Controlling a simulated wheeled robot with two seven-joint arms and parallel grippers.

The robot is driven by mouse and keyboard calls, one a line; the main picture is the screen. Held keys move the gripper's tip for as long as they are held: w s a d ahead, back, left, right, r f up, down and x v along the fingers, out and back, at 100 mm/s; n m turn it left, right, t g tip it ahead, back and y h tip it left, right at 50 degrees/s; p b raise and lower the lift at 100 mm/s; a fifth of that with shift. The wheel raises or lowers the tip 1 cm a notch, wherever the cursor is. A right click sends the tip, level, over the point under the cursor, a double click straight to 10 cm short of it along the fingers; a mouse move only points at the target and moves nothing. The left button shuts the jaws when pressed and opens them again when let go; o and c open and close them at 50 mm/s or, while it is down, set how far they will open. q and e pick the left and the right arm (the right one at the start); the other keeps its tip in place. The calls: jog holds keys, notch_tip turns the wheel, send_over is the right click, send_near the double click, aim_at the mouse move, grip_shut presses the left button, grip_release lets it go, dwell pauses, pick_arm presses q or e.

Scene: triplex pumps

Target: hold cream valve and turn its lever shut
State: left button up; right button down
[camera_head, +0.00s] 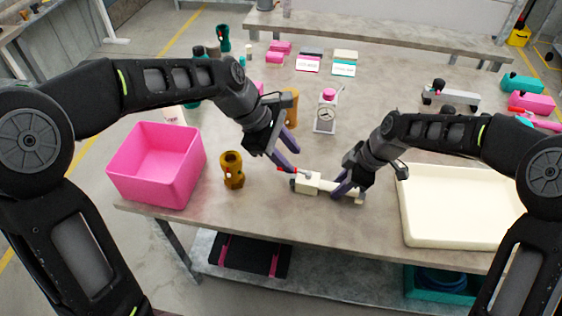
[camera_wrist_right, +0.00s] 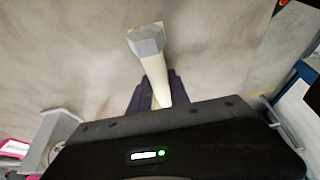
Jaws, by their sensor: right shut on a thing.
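My right gripper (camera_head: 346,191) is shut on the valve's right part. In the right wrist view the fingers (camera_wrist_right: 156,95) close around a cream pipe section (camera_wrist_right: 155,75) with a grey hexagonal end. A red tip also shows at the upper right edge there (camera_wrist_right: 281,4). My left gripper (camera_head: 294,161) has its purple fingers apart, just above the valve's left portion near the lever. I cannot tell whether it touches the lever.
A pink bin (camera_head: 157,165) and a brown valve-like part (camera_head: 233,170) stand to the left. A cream tray (camera_head: 460,238) lies to the right. A white and pink gauge part (camera_head: 326,112) stands behind my grippers. The table's front edge is close to the valve.

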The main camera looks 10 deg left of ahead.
pick_arm(q)
jog(key=w+a+r+y, duration=0.1)
jog(key=a+r, duration=0.2)
jog(key=a, duration=0.4)
jog(key=shift+w+r+n, duration=0.15)
jog(key=shift+r+n, duration=0.2)
jog(key=shift+n, duration=0.05)
jog(key=shift+f, duration=0.15)
jog(key=x, duration=1.1)
jog(key=shift+w+d+f, duration=0.1)
jog(key=shift+w+f, duration=0.15)
jog(key=shift+f, duration=0.15)
jog(key=shift+c, duration=0.4)
grip_shut()
